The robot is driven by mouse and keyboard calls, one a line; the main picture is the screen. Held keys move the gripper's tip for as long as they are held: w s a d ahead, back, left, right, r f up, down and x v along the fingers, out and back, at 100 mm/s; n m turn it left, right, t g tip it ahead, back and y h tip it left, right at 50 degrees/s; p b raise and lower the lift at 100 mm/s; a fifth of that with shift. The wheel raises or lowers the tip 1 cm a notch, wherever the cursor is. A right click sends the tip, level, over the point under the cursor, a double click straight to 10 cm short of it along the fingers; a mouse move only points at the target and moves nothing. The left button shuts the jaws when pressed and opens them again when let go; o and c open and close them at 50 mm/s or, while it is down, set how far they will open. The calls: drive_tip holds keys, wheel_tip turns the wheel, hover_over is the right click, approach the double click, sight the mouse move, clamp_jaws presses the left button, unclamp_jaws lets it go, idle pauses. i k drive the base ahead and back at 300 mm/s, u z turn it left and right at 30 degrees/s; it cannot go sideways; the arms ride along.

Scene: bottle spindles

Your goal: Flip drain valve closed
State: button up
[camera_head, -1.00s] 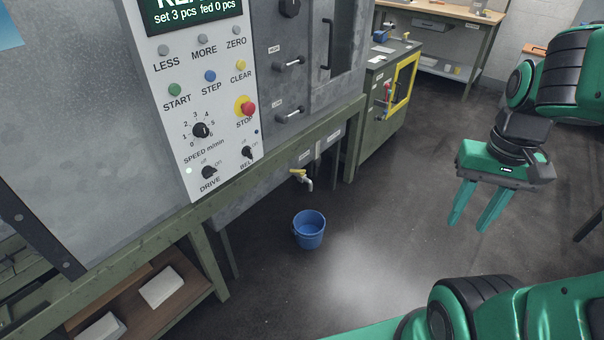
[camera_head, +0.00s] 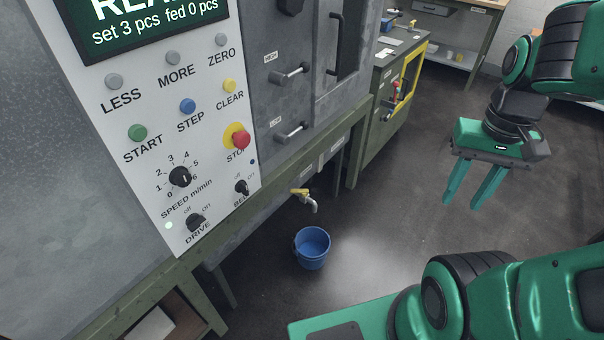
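The drain valve (camera_head: 308,204) is a small metal tap low on the side of the grey machine, below its green frame rail. Its yellow lever (camera_head: 299,191) lies roughly along the tap body; I cannot tell its exact setting. A blue bucket (camera_head: 312,248) stands on the floor below the spout. Whether anything flows from the spout is too small to tell. My gripper (camera_head: 474,204) is to the right of the valve and well apart from it. Its two green fingers point down, spread with a gap between them, and hold nothing.
The control panel (camera_head: 180,120) with buttons, knobs and a red stop button (camera_head: 240,139) is at the left. The green rail (camera_head: 285,172) runs above the valve. A green cabinet with a yellow-framed door (camera_head: 403,83) stands beyond. The dark floor (camera_head: 400,190) between valve and gripper is clear.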

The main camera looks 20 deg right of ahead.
sight(304, 193)
drive_tip(key=u, duration=0.05)
drive_tip(key=i, duration=0.9)
